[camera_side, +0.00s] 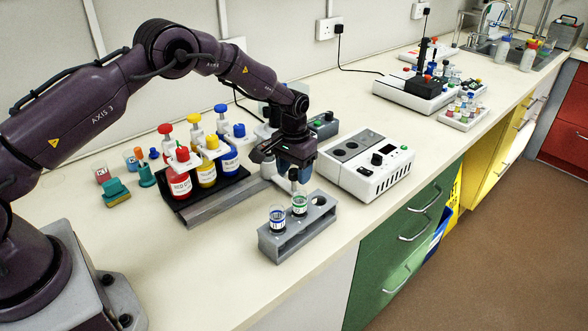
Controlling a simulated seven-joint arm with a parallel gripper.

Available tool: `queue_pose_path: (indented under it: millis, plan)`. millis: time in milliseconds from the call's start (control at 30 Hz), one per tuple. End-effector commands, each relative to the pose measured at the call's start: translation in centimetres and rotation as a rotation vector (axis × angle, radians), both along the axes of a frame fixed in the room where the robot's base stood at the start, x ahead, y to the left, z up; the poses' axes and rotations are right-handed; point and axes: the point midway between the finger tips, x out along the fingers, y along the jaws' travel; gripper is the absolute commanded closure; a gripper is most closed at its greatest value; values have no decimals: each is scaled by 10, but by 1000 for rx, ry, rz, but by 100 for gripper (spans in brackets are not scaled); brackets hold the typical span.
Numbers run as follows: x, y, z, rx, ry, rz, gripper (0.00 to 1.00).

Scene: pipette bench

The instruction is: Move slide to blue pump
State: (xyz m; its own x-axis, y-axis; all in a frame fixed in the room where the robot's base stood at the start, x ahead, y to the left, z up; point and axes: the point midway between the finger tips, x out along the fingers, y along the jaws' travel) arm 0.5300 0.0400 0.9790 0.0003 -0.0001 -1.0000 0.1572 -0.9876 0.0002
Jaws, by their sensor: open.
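The blue pump bottle (230,158) stands at the right end of a black tray, beside the yellow bottle (207,172) and the red bottle (180,185). A grey rail (215,202) runs along the front of the tray. A light grey block (267,169), which looks like the slide, is at the rail's right end, right of the blue bottle and partly hidden. My gripper (290,165) is open, pointing down close to this block; its fingers partly hide the area. I cannot tell whether it touches the block.
A white device (367,165) is to the right. Small coloured items, including a teal one (116,192), lie left of the tray. The front-left bench is clear.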

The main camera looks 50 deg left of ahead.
Motion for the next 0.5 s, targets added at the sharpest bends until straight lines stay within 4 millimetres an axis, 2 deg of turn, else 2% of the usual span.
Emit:
queue_pose_path:
  millis: [100, 333, 500]
  plan:
    - [0, 0, 0, 0, 0, 0, 47]
    - [0, 0, 0, 0, 0, 0, 100]
    - [-1, 0, 1, 0, 0, 0, 100]
